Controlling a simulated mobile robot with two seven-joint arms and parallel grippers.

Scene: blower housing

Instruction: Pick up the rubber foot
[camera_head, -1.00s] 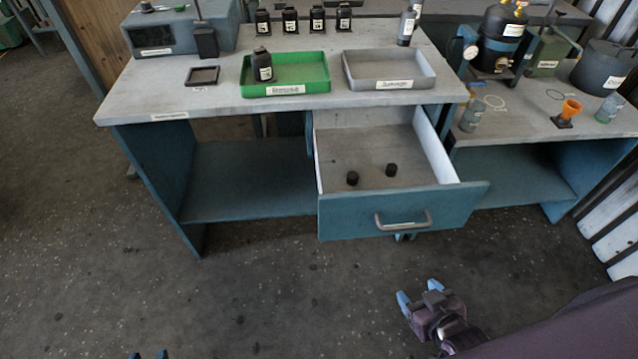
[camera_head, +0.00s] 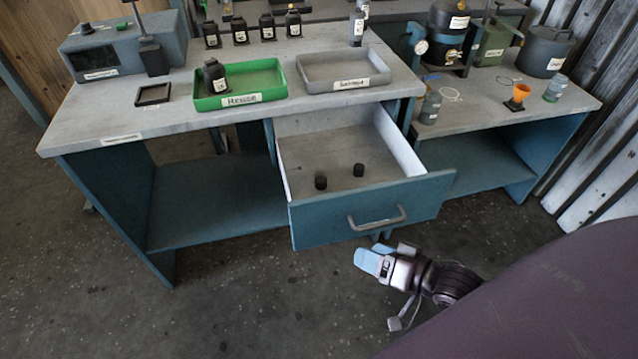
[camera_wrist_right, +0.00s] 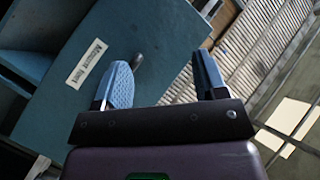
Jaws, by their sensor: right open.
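Two small black cylindrical pieces, which look like rubber feet, sit in the open drawer (camera_head: 408,204). One rubber foot (camera_head: 320,182) is nearer the drawer front, and the other rubber foot (camera_head: 358,169) is to its right and a little farther back. My right gripper (camera_head: 385,252) is below and in front of the drawer, apart from both feet. In the right wrist view its blue-padded fingers (camera_wrist_right: 164,84) are spread with nothing between them. A blue panel with a white label shows beyond them. My left gripper does not show now.
On the bench top (camera_head: 120,128) are a green tray (camera_head: 270,78) with a black bottle (camera_head: 215,76), a grey tray (camera_head: 350,84) and a small black frame (camera_head: 153,95). The drawer handle (camera_head: 377,219) juts out near my right gripper. A second bench stands right.

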